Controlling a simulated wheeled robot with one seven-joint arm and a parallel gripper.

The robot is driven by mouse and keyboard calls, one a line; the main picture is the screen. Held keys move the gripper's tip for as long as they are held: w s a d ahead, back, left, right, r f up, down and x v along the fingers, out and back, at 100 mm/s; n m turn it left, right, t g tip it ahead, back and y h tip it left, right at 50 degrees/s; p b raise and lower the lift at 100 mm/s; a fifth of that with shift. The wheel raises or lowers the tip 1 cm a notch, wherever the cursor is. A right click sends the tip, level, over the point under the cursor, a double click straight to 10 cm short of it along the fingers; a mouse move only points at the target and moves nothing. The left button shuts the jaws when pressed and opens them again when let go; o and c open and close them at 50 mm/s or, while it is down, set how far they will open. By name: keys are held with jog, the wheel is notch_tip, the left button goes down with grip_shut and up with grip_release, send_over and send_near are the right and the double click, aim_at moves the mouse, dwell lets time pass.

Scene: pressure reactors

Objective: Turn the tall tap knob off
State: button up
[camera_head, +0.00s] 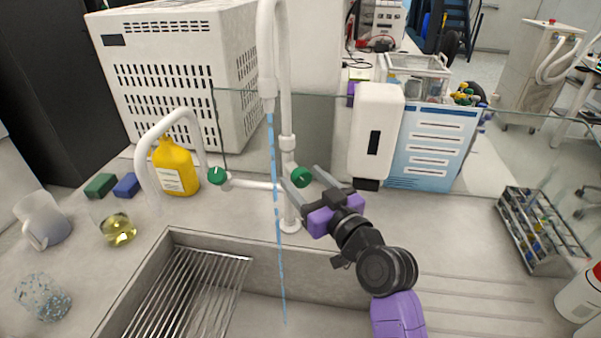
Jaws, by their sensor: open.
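The tall white tap (287,145) stands behind the sink, its spout (267,88) pointing down. A blue stream of water (277,215) runs from the spout into the sink. A green round knob (301,177) sits at the right of the tall tap's column. My gripper (300,175) is open, with one finger on each side of this knob; I cannot tell whether they touch it. A second green knob (217,175) sits at the left end of the white cross pipe (252,184), beside the short curved tap (147,150).
The metal sink (315,262) has a wire rack (195,285) at its left. A yellow bottle (175,168), a flask (118,230) and a white jug (42,220) stand left. A white dispenser (376,125) is behind my gripper. A glass panel (325,130) crosses behind the taps.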

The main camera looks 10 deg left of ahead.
jog(key=shift+x, duration=1.15)
grip_shut()
jog(key=shift+m, duration=3.2)
jog(key=shift+p, duration=0.3)
